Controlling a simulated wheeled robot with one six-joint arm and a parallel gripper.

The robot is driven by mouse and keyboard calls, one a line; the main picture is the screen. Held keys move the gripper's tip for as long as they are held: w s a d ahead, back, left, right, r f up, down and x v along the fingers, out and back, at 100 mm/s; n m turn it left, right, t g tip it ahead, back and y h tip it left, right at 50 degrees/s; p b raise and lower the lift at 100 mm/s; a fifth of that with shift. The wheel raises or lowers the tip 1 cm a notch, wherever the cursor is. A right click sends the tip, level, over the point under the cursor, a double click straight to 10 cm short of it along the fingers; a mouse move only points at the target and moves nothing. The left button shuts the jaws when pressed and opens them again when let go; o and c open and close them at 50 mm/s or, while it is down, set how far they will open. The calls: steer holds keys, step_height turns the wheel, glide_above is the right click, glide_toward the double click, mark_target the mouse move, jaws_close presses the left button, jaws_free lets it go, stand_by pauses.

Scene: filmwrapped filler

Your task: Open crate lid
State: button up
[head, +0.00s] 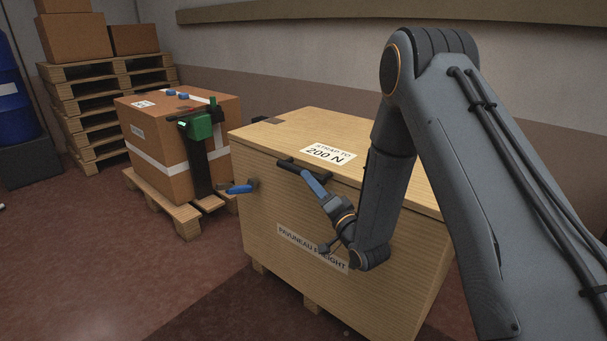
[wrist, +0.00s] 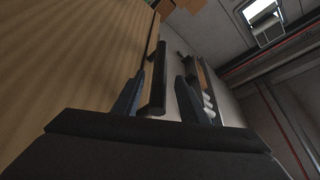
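The wooden crate (head: 262,212) stands in the middle of the head view with its flat lid (head: 300,124) lying closed on top. A black bar handle (head: 287,165) runs along the lid's front edge. A lever with a blue grip (head: 240,188) sticks out at the crate's front left corner. My gripper (head: 309,176) is at the handle, in front of the crate. In the wrist view, the blue fingers are apart, one on each side of the black handle (wrist: 157,85), with gaps visible. The far finger is mostly hidden in the head view.
A strapped cardboard box (head: 160,165) on a pallet stands left of the crate, with a green tool (head: 200,125) on it. Stacked pallets (head: 95,95) and a blue drum (head: 12,90) stand behind.

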steer(key=x, duration=0.6)
jaws_close()
